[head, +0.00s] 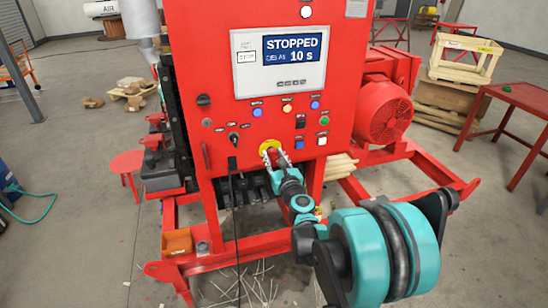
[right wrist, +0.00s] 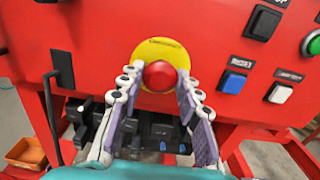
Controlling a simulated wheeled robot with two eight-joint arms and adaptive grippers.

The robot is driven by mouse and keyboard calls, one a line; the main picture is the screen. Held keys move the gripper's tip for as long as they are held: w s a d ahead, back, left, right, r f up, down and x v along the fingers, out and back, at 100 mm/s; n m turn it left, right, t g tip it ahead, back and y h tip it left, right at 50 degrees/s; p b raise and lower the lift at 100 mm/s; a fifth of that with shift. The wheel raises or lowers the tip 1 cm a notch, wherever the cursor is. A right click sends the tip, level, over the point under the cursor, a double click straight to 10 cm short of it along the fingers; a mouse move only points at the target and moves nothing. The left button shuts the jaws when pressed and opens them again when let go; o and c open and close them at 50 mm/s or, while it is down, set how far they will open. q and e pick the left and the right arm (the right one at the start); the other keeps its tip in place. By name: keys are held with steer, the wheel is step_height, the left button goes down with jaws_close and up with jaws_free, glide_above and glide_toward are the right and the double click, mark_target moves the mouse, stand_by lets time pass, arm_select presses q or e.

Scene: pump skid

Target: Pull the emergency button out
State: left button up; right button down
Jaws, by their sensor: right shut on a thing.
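The red emergency button (right wrist: 160,75) sits on a round yellow plate (right wrist: 165,47) low on the front of the red control panel. In the head view, the yellow plate (head: 267,145) shows around my right gripper's fingertips. My right gripper (head: 275,156) reaches it from the front. In the right wrist view, its two fingers stand on the left and right of the button's head, shut on it. Whether the button is in or out cannot be told. The panel's screen (head: 292,48) reads "STOPPED" and "DELAY 10 S". My left gripper is not in view.
A blue button (right wrist: 233,83), a white button (right wrist: 280,93) and a black switch (right wrist: 264,22) sit right of the emergency button. A black lever (right wrist: 52,105) is at left. A red motor (head: 384,112) stands right of the panel. Open floor lies in front left.

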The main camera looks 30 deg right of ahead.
steer(key=shift+s+a, duration=0.2)
steer(key=shift+s, duration=0.4)
steer(key=c, duration=1)
jaws_free()
steer(key=shift+c, duration=0.2)
steer(key=shift+s, duration=0.15)
steer(key=v, duration=1.1)
steer(key=shift+s, duration=0.4)
steer(key=shift+f, duration=0.1)
